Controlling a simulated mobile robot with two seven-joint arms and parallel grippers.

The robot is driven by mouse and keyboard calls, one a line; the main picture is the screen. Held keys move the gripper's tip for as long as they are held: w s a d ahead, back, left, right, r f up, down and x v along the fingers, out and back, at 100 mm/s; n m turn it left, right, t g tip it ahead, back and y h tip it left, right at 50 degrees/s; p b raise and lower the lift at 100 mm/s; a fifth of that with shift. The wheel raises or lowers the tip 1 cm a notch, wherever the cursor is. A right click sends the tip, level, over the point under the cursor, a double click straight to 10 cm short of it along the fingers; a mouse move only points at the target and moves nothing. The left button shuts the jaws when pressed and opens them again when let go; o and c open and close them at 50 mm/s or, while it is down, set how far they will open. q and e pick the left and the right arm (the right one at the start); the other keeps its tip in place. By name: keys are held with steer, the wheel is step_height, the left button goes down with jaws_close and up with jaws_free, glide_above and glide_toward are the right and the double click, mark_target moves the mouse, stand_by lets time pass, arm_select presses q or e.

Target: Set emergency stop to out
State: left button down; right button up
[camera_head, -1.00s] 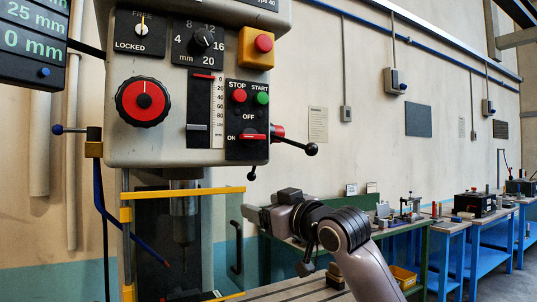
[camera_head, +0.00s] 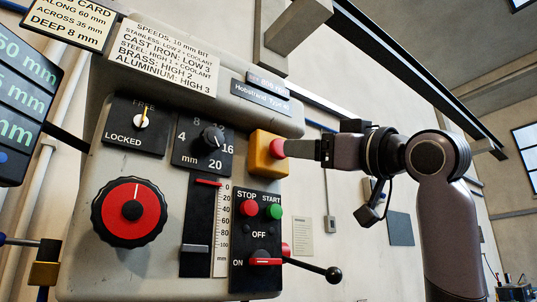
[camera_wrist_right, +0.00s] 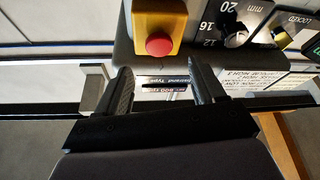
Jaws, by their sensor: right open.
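The emergency stop is a red round button (camera_head: 278,149) on a yellow box (camera_head: 262,163) at the upper right of the grey machine panel. My right gripper (camera_head: 291,149) is level with the button at its right side, fingertips very close to it; I cannot tell whether they touch. In the right wrist view the gripper (camera_wrist_right: 163,84) is open and empty, and the red button (camera_wrist_right: 159,44) shows ahead, above the gap between the fingers. Whether the button is in or out is hard to tell. My left gripper is not in view.
A black-knobbed lever (camera_head: 332,274) sticks out at lower right.

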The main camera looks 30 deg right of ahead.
mark_target(281, 145)
steer(key=p+x, duration=0.2)
steer(key=x, duration=0.4)
steer(key=shift+r+p, duration=0.2)
steer(key=shift+p, duration=0.2)
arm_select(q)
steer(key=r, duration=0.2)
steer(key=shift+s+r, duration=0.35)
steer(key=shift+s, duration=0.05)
arm_select(e)
steer(key=shift+w+a, duration=0.1)
steer(key=shift+w, duration=0.25)
